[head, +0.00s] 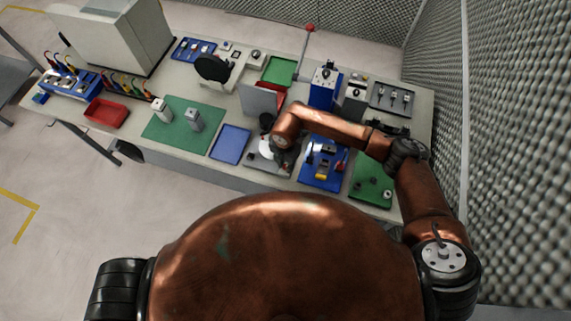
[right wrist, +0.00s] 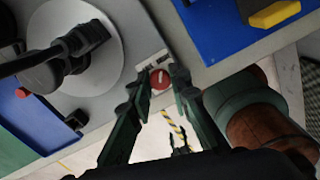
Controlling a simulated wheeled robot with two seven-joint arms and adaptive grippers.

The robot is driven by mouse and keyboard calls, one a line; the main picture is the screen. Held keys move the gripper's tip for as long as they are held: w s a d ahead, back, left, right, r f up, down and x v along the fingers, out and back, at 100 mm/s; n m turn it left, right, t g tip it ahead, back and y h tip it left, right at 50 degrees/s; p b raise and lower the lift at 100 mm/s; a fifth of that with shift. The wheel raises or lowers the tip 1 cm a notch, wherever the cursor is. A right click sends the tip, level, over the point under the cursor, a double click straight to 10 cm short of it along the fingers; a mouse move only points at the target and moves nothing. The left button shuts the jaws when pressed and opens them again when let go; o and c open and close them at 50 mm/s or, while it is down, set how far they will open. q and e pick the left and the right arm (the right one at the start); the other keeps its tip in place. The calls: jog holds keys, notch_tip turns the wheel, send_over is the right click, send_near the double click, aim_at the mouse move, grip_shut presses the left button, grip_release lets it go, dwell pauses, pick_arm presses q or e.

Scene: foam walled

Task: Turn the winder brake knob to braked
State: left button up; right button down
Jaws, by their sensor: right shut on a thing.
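The winder brake knob (right wrist: 160,79) is a small red round knob with a white pointer mark, seen in the right wrist view. It sits on a pale plate (right wrist: 148,68) with small dark marks too small to read. My right gripper (right wrist: 161,86) has its dark green fingers on both sides of the knob and is shut on it. The winder's grey disc (right wrist: 97,45) lies just left of the knob with a black arm over it. In the head view my right gripper (head: 281,155) is at the winder base (head: 264,160) and hides the knob. My left gripper is out of view.
A blue tray (head: 316,177) with a yellow piece lies right of the winder, and a flat blue tray (head: 231,145) lies left. A grey upright panel (head: 258,100) stands behind. A green mat (head: 372,190) is further right. The bench's front edge is close to the gripper.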

aim_at(285, 166)
jog(key=shift+m, duration=0.9)
jog(key=c, duration=1.8)
grip_release()
jog(key=shift+o, duration=0.2)
notch_tip(285, 166, up, 12)
